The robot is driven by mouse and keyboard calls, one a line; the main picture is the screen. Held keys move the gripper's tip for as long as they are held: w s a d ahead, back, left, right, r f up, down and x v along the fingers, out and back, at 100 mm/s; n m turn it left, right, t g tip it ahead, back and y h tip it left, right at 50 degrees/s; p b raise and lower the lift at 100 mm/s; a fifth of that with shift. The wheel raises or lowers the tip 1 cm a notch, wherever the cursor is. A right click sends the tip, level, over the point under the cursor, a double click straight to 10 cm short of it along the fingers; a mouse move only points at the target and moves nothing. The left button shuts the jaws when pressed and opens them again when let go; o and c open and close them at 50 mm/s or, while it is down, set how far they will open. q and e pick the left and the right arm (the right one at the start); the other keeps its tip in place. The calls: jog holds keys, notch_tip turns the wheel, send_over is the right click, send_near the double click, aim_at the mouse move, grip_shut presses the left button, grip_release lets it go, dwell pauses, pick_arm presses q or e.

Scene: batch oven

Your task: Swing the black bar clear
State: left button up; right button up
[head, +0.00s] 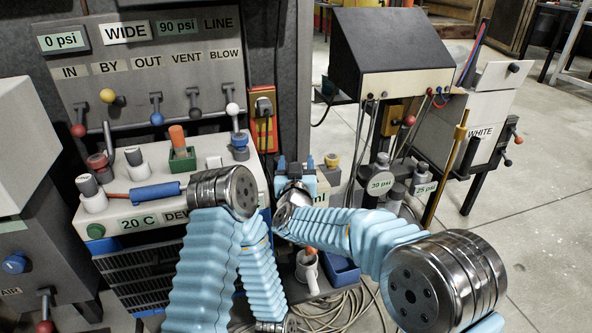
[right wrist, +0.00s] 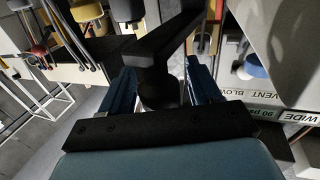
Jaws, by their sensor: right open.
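A black bar (right wrist: 172,40) shows in the right wrist view, with an angled arm and a thick dark post that reaches down between my fingers. My right gripper (right wrist: 161,88) is open, with one blue finger on each side of the post. I cannot tell whether either finger touches it. In the head view the right gripper (head: 297,167) is in front of the bench, right of the grey unit, and the bar is mostly hidden there. My left arm is folded at the left of centre in the head view; its gripper is not visible.
A valve panel (head: 160,55) with several coloured knobs stands at the back left. Below it is a pale unit (head: 140,222) with bottles and a blue-handled tool. A black-topped box (head: 390,50) and a WHITE-labelled cabinet (head: 478,115) stand right.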

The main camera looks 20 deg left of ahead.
jog(key=b+v, duration=0.1)
jog(key=v, duration=1.2)
jog(key=shift+s+d, duration=0.15)
jog(key=shift+s, duration=0.15)
